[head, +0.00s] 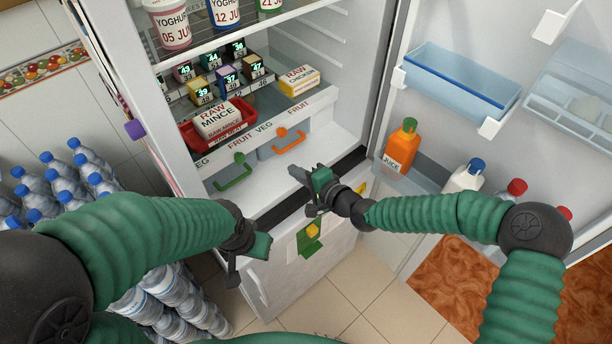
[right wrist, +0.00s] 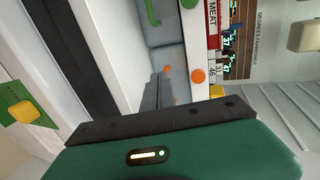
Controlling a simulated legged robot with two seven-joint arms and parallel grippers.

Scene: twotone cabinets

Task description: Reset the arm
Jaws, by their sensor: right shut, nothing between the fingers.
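My right arm comes in from the right in the head view. Its gripper (head: 312,190) is shut and empty, in front of the open fridge's lower front edge. My left arm comes in from the left, and its gripper (head: 250,258) hangs low in front of the freezer door (head: 285,265). Whether its fingers are open or shut is unclear, and I see nothing held in it. In the right wrist view, the green and black gripper housing fills the bottom, with the fridge's drawer area beyond.
The fridge door (head: 450,85) stands open at the right, with a juice bottle (head: 401,148) on its shelf. Drawers with a green handle (head: 233,172) and an orange handle (head: 289,140) lie behind my right gripper. Several water bottles (head: 65,185) stand at the left.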

